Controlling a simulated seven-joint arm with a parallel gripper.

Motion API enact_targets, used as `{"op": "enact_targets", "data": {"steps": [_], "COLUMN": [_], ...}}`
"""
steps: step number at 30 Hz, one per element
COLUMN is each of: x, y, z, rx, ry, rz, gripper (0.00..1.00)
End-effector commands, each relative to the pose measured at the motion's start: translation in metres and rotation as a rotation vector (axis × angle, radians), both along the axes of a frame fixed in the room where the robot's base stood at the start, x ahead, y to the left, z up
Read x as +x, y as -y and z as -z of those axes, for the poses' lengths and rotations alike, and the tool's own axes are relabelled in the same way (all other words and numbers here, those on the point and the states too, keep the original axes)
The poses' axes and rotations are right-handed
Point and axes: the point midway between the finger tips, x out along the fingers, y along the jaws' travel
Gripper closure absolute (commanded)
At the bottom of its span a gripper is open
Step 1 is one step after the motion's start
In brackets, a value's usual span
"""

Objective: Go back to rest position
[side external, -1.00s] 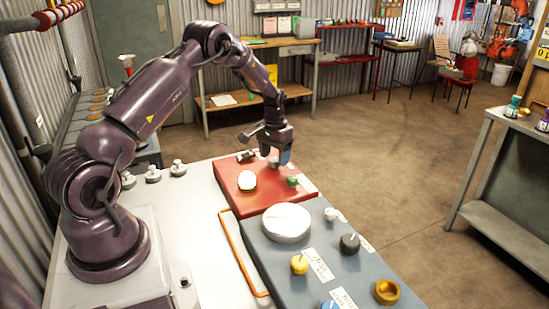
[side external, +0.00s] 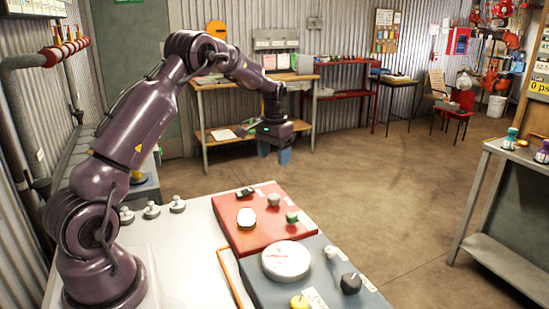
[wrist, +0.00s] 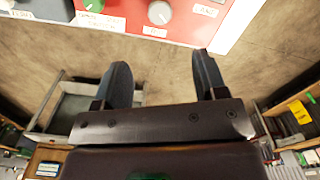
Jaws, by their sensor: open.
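My gripper (side external: 278,156) is raised in the air beyond the far edge of the red panel (side external: 238,239) in the side view, pointing down. In the wrist view its two dark fingers (wrist: 160,63) are apart with nothing between them. The red panel shows at the top of that view, with a grey knob (wrist: 159,12) and part of a green knob (wrist: 93,5). In the side view the grey knob (side external: 274,199) and the green knob (side external: 292,217) stand on the red panel, clear of the gripper.
A blue-grey panel with a round white gauge (side external: 286,261), a black knob (side external: 350,283) and a yellow knob (side external: 299,302) adjoins the red one. A wooden workbench (side external: 225,85) stands behind the gripper. Open floor (side external: 400,190) lies to the right.

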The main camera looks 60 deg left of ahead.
Motion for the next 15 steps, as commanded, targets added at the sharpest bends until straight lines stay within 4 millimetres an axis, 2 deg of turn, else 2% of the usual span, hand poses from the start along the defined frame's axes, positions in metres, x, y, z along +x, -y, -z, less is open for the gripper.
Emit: {"op": "enact_targets", "data": {"steps": [6,10,12,15], "x": [0.001,-0.017,-0.027,-0.040], "y": [-0.001,0.010,0.023,0.053], "z": [0.000,0.016,0.008,-0.015], "rx": [0.004,-0.020,-0.023,-0.020], "ry": [0.005,-0.038,-0.041,-0.029], "rz": [-0.016,-0.053,-0.062,-0.053], "gripper": [0.34,0.34,0.34,0.34]}}
